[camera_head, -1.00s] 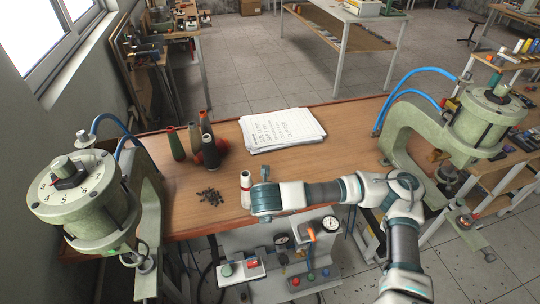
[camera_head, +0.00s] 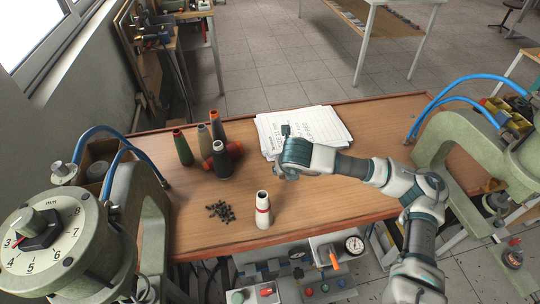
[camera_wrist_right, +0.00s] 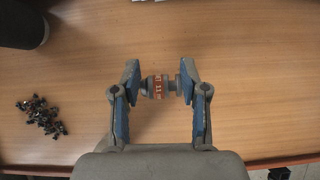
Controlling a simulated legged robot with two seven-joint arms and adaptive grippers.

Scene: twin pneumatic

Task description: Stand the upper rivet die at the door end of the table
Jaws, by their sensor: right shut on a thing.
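My right gripper (camera_head: 281,172) is over the table, near the lower left edge of the papers. In the right wrist view its fingers (camera_wrist_right: 160,87) are shut on a small grey cylindrical die (camera_wrist_right: 158,87) with a red-brown marked band. The die lies crosswise between the fingertips, with bare wood seen below it. In the head view the die is hidden or too small to make out. The wooden table (camera_head: 330,205) runs across the middle of the head view. My left gripper is not in view. I cannot tell which end faces the door.
A white red-banded cone (camera_head: 263,212) stands near the front edge, beside a black rivet pile (camera_head: 221,210). Several coloured cones (camera_head: 183,148) stand at the back left. Papers (camera_head: 318,127) lie at the back. Riveting machines (camera_head: 58,240) flank the table. The table's right part is largely clear.

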